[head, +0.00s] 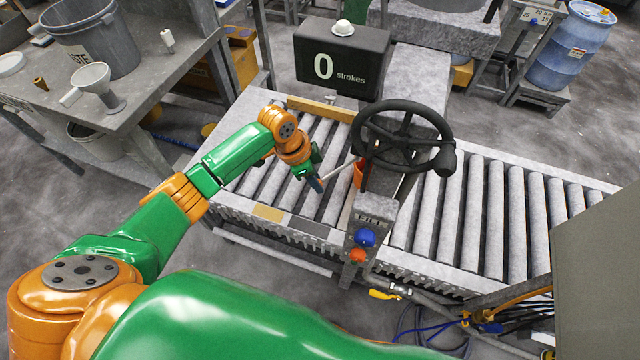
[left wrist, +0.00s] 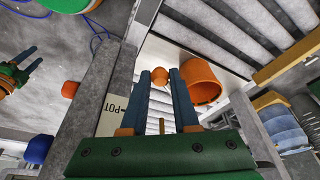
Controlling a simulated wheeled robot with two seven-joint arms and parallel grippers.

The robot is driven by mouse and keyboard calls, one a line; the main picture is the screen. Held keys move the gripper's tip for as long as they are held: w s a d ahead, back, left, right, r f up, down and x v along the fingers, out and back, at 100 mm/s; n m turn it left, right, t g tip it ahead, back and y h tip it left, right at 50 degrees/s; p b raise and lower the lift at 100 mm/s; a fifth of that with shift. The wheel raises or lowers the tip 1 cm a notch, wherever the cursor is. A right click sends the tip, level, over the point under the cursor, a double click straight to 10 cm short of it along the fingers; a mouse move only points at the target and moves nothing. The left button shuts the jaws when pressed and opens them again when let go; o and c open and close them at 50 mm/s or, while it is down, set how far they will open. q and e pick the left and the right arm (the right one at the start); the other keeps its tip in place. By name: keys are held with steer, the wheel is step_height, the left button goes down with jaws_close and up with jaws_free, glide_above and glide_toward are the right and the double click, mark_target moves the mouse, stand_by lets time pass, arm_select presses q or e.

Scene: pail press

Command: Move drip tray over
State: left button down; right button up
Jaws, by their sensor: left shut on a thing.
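My left gripper (head: 319,184) is over the roller conveyor, just left of the press column. In the left wrist view its two blue fingers are closed on a small orange knob (left wrist: 160,76). The knob is in front of a flat pale plate (left wrist: 160,52), which looks like the drip tray. In the head view the tray is a thin pale strip (head: 338,172) beside the column. An orange cylinder (left wrist: 201,82) stands against it. My right gripper (left wrist: 37,54) shows small at the left of the wrist view, its fingers apart with nothing between them. The fingers partly hide the tray.
The press has a black handwheel (head: 402,135) and a column with a blue button (head: 365,237) and an orange one. The counter box (head: 342,57) reads 0 strokes. Conveyor rollers (head: 478,215) on the right are empty. A grey pail (head: 88,38) and funnel stand on the left table.

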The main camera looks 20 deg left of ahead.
arm_select(q)
steer(key=shift+w+a, duration=0.35)
steer(key=shift+a, duration=0.1)
steer(key=w+a+b, duration=0.2)
steer(key=b, duration=0.1)
steer(key=shift+w+a, duration=0.3)
steer(key=shift+w, duration=0.05)
stand_by(0.3)
